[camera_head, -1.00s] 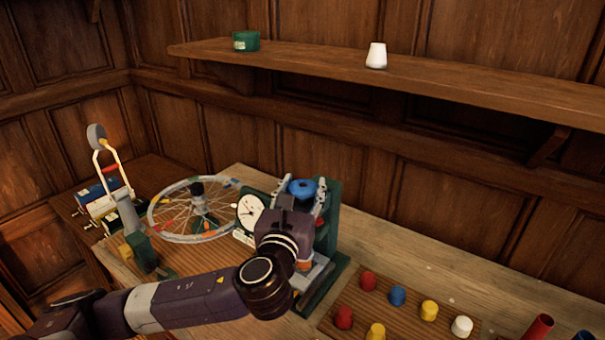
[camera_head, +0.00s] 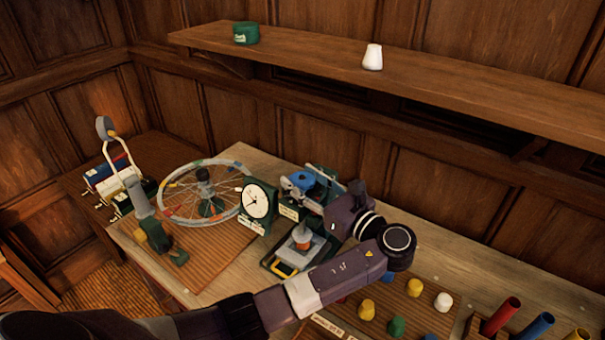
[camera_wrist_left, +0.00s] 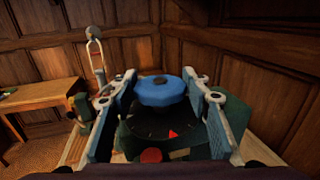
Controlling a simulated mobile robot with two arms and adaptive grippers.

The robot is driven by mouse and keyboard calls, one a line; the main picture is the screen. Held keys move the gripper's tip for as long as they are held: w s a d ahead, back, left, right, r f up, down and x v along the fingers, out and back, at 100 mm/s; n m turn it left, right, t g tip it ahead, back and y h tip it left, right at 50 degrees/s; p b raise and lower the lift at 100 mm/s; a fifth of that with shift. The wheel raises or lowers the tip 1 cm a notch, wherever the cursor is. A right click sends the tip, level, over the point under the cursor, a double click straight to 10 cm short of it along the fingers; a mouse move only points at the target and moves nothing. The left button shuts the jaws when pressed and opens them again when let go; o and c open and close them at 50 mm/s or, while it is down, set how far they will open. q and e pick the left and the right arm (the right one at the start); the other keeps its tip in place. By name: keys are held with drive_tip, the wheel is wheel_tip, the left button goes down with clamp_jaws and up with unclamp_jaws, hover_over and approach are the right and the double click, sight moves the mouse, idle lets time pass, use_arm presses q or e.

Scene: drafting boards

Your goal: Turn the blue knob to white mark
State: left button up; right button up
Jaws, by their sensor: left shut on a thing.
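The blue knob (camera_head: 298,181) sits on top of a dark green device beside a white-faced dial gauge (camera_head: 257,201). In the left wrist view the blue knob (camera_wrist_left: 162,90) stands above a dark dial plate (camera_wrist_left: 150,125) with a red triangular mark (camera_wrist_left: 173,134) on the near side. I cannot make out a white mark; the knob and fingers hide part of the plate. My right gripper is not in view.
A spoked wheel (camera_head: 205,218) stands left of the gauge. A small stand with an orange-brown piece (camera_head: 302,236) is in front of the device. Coloured pegs (camera_head: 415,287) are at the right front. A shelf (camera_head: 450,97) hangs above at the back.

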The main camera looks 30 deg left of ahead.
sight(302, 178)
use_arm(q)
drive_tip(key=shift+n+g+y, duration=0.7)
drive_tip(key=shift+n+g, duration=0.9)
drive_tip(key=shift+g, duration=0.9)
drive_tip(key=shift+n+g, duration=0.4)
drive_tip(key=shift+g, duration=0.2)
drive_tip(key=o, duration=1.2)
drive_tip(key=shift+a, duration=0.1)
drive_tip(key=shift+c, duration=0.2)
wheel_tip(302, 178, up, 10)
